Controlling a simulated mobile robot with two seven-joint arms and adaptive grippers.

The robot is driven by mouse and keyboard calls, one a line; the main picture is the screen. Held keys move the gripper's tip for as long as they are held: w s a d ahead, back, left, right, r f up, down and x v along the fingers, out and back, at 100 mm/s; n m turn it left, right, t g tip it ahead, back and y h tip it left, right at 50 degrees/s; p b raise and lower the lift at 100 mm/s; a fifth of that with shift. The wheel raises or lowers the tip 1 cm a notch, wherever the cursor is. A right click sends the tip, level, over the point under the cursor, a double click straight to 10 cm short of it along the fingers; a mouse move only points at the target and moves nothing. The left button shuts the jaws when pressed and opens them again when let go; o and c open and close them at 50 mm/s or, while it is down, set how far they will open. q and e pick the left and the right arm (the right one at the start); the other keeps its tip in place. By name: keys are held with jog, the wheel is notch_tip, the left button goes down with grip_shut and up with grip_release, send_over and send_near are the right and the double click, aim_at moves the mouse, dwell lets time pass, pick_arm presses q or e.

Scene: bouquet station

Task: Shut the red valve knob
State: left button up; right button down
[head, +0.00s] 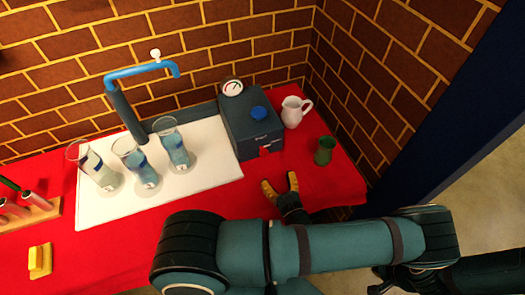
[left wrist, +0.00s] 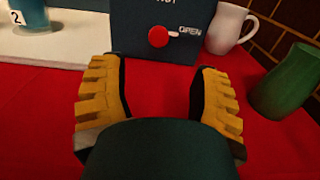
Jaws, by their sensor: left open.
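The red valve knob (left wrist: 158,37) is on the front face of a dark blue-grey box (head: 238,130). In the left wrist view a pale pointer at its right side is turned toward the word OPEN. In the head view the knob (head: 264,151) shows small, low on the box front. My left gripper (head: 280,186) is open and empty, in front of the box and apart from the knob. In the left wrist view the knob appears beyond and between its yellow fingers (left wrist: 160,95). My right gripper cannot be made out.
A blue cap (head: 259,112) and a gauge (head: 232,88) are on the box. A white jug (head: 293,112) and green cup (head: 325,151) stand right of it. Several glasses stand on the white tray (head: 215,160) at left. The red cloth before the box is clear.

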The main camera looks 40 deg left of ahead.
aim_at(265, 154)
pick_arm(q)
jog(key=x, duration=1.1)
jog(key=shift+a+b, duration=0.3)
jog(key=shift+a, duration=0.15)
grip_shut()
